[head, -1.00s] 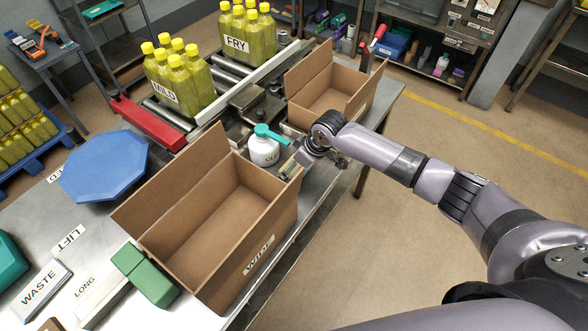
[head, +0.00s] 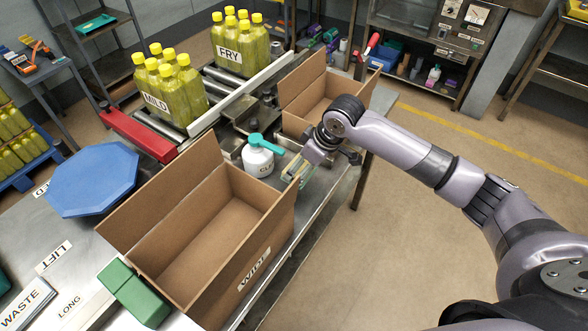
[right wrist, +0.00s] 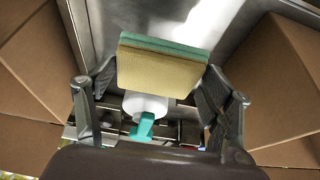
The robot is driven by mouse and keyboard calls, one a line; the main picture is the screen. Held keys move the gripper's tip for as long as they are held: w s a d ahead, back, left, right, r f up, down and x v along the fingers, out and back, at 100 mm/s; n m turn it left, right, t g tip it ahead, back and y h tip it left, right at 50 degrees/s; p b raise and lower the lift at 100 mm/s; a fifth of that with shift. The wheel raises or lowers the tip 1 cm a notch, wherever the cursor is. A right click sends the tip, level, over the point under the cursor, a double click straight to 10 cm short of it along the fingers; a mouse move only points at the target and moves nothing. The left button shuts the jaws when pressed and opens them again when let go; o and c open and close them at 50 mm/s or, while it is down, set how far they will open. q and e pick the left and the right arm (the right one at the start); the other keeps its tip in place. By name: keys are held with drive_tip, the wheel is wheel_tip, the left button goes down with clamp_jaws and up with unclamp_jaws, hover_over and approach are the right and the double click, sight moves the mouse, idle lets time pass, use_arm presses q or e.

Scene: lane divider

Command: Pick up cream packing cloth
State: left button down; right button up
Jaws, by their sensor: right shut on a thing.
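The cream packing cloth (right wrist: 158,72) looks like a thick cream pad with a green layer along its far side. In the right wrist view it sits between the two fingers of my right gripper (right wrist: 162,92), which is shut on it. In the head view the cloth (head: 293,169) shows small below my right gripper (head: 300,168), between the two cardboard boxes and beside the white bottle. Whether it touches the table is hard to tell. My left gripper is not in view.
An open box marked WIDE (head: 252,268) stands in front, another open box (head: 310,97) behind. A white bottle with teal top (head: 258,157) stands close to the cloth. Yellow bottles (head: 176,88) stand on rollers. A green block (head: 134,291) lies at lower left.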

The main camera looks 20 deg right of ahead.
drive_tip(key=s+d+b, duration=0.3)
drive_tip(key=s+d, duration=0.7)
drive_tip(key=s, duration=0.3)
drive_tip(key=shift+b, duration=0.3)
drive_tip(key=shift+d+r, duration=0.1)
